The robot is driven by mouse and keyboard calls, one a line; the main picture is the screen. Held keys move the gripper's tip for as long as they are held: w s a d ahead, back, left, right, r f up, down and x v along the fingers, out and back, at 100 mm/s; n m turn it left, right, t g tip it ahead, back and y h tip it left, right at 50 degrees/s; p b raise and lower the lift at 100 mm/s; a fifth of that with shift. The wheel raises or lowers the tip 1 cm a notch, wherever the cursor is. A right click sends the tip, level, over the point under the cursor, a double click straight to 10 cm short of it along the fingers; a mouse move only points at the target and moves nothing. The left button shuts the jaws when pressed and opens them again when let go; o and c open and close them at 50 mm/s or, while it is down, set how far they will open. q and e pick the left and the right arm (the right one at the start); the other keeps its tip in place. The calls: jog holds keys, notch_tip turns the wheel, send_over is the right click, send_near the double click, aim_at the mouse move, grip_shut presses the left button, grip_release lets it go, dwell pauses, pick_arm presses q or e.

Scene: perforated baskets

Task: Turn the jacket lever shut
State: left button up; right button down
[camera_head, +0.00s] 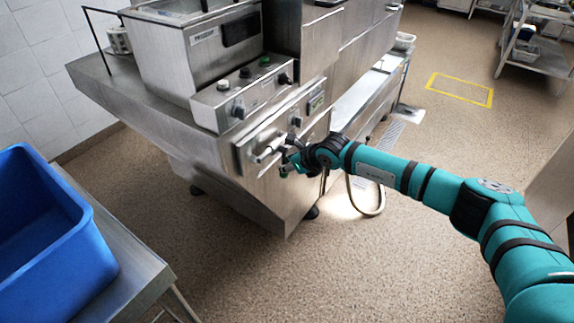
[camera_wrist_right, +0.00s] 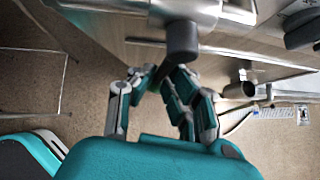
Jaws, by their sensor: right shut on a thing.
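The steel kettle machine (camera_head: 160,125) stands in the middle of the head view. On its front, a mounting plate (camera_head: 242,160) carries a short steel valve pipe (camera_head: 268,149). My right gripper (camera_head: 288,163) is at the end of this pipe, its fingers hiding most of the lever. In the right wrist view the pipe ends in a dark round cap (camera_wrist_right: 182,42). My right gripper (camera_wrist_right: 160,82) is shut there on the dark jacket lever (camera_wrist_right: 162,71), just below the cap. The lever's exact angle is hard to tell. My left gripper is not in view.
A control panel with knobs (camera_head: 238,108) sits above the valve. A hose (camera_head: 371,212) hangs to the right, near my right forearm. A blue bin (camera_head: 95,255) stands on a steel table (camera_head: 140,262) at the left. The floor in front is clear.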

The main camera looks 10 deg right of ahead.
jog(key=c, duration=1.4)
grip_release()
jog(key=shift+w, duration=0.1)
jog(key=shift+d, duration=0.1)
jog(key=v, duration=1.2)
